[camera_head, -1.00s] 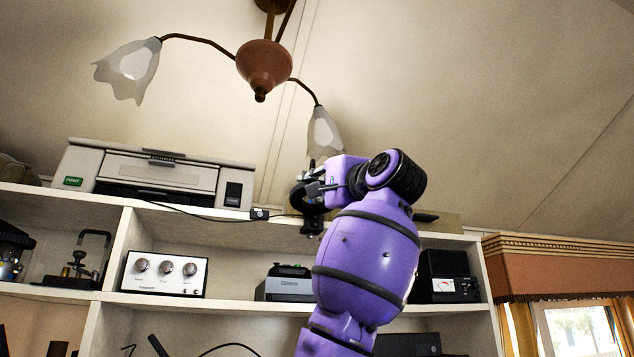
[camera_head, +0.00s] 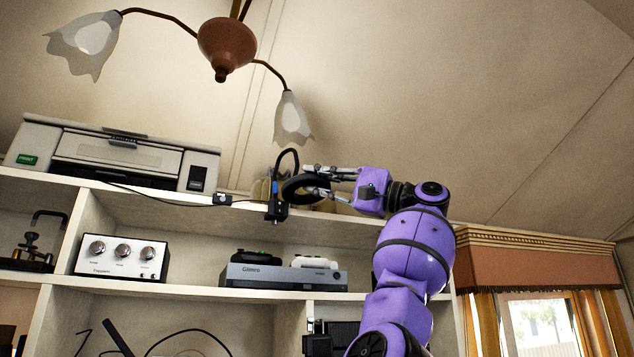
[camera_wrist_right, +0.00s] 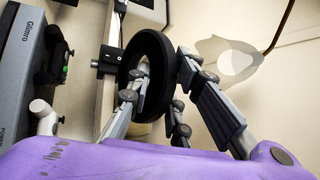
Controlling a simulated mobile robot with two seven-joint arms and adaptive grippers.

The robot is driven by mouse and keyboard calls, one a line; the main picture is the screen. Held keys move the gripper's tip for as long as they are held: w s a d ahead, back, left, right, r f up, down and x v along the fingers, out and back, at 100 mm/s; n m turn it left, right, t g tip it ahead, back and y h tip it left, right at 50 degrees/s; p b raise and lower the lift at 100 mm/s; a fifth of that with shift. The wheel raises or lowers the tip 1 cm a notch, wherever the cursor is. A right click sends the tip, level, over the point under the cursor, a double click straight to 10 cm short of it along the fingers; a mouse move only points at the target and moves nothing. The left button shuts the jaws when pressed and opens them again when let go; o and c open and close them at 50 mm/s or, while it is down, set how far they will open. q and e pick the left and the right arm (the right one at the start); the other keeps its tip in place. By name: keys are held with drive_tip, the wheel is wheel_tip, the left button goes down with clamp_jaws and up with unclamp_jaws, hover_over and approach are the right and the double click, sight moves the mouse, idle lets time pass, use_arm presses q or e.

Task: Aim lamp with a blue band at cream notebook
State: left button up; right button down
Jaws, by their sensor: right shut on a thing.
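A black lamp (camera_head: 275,203) with a blue band on its stem is clamped to the front edge of the top shelf. Its neck curves up and over to a round black ring-shaped head (camera_head: 292,188). My right gripper (camera_head: 309,182) comes in from the right and is shut on the lamp head. In the right wrist view the fingers (camera_wrist_right: 160,76) lie on either side of the black ring (camera_wrist_right: 147,72). I cannot make out a cream notebook in either view. My left gripper is not in view.
A printer (camera_head: 110,155) stands on the top shelf, left of the lamp, with a cable along the edge. A grey console (camera_head: 284,277) and a white knobbed box (camera_head: 121,258) fill cubbies below. A ceiling lamp's glass shade (camera_head: 291,118) hangs just above the lamp.

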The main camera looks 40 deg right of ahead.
drive_tip(key=shift+w+d+f, duration=0.1)
drive_tip(key=shift+d+f, duration=0.05)
idle(0.3)
drive_tip(key=c, duration=1.6)
unclamp_jaws()
drive_tip(key=shift+s+d, duration=0.2)
drive_tip(key=shift+s, duration=0.15)
drive_tip(key=v, duration=1.1)
drive_tip(key=shift+d+f, duration=0.2)
drive_tip(key=shift+d, duration=0.05)
